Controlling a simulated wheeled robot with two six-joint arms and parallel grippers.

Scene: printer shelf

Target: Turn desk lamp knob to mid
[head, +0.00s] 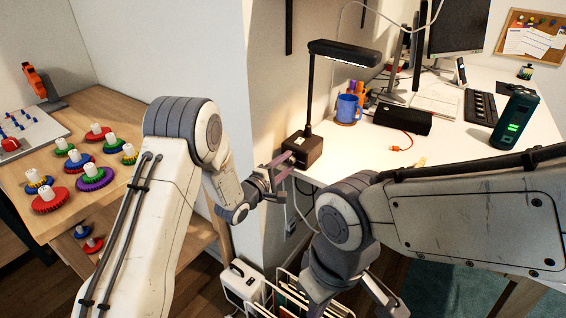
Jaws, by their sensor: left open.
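A black desk lamp (309,95) stands upright at the left edge of the white desk, with its lit head (343,52) reaching right. Its box-shaped base (309,150) sits near the desk corner. My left gripper (284,166) is at the left front face of this base, with its fingers open and pointing at it. The knob is not clearly visible; the fingers cover that face, and I cannot tell whether they touch it. My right gripper (375,300) hangs low at the bottom, in front of the desk, and its fingers are partly cut off.
A dark green-lit bottle (514,118) stands farther right. A wooden table (130,200) with colored gears is left. A wire rack (290,285) stands below.

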